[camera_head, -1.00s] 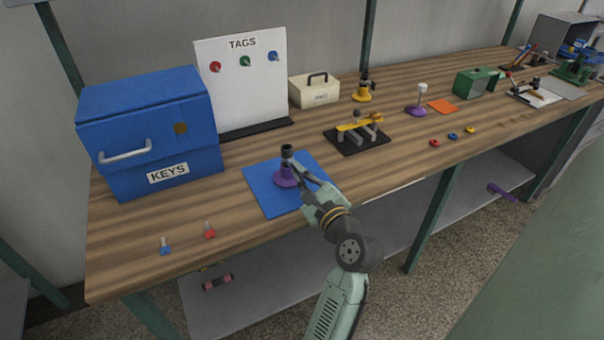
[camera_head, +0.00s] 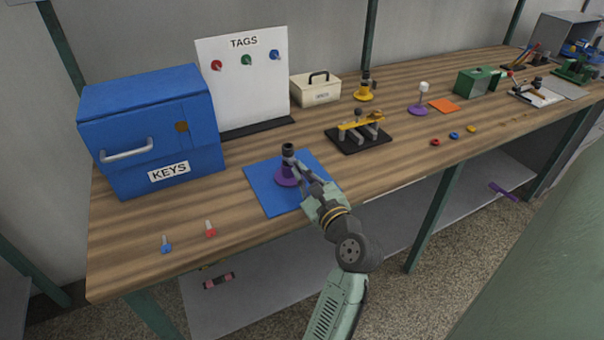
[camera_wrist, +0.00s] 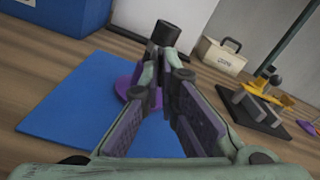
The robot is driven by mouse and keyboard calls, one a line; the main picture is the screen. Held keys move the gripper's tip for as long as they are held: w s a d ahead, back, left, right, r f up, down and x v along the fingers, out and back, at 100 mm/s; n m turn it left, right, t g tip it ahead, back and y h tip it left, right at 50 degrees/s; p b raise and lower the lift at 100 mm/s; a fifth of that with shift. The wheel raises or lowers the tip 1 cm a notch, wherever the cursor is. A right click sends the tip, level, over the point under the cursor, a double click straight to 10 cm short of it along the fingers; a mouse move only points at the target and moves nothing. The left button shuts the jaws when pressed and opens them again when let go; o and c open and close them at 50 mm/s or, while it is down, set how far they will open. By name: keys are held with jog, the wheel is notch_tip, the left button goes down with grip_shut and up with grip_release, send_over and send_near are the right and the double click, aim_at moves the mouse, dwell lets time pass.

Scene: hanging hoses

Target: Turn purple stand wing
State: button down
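The purple stand (camera_head: 286,178) stands upright on a blue mat (camera_head: 263,199) near the bench's front edge, with a black cylindrical top (camera_head: 288,149). In the wrist view its purple base (camera_wrist: 124,88) shows left of my fingers, and the black top (camera_wrist: 165,33) rises just beyond the fingertips. My gripper (camera_head: 297,166) reaches in from the front right, its tips at the stand's upper part, just below the black top. In the wrist view my fingers (camera_wrist: 160,73) come close together at the tips. They hide the stem and any wing, so I cannot tell whether they grip it.
A blue KEYS box (camera_head: 152,132) stands left and a TAGS board (camera_head: 242,82) behind. A black base with a yellow part (camera_head: 359,130) lies to the right. Another purple-based stand (camera_head: 419,102) with a white top is farther right. Blue and red small pieces lie front left; bare bench surrounds the mat.

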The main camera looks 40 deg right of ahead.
jog(key=c, duration=1.8)
grip_release()
jog(key=shift+c, duration=0.2)
jog(key=shift+s, duration=0.1)
jog(key=v, duration=1.1)
jog(key=shift+s, duration=0.35)
jog(key=shift+a+f, duration=0.1)
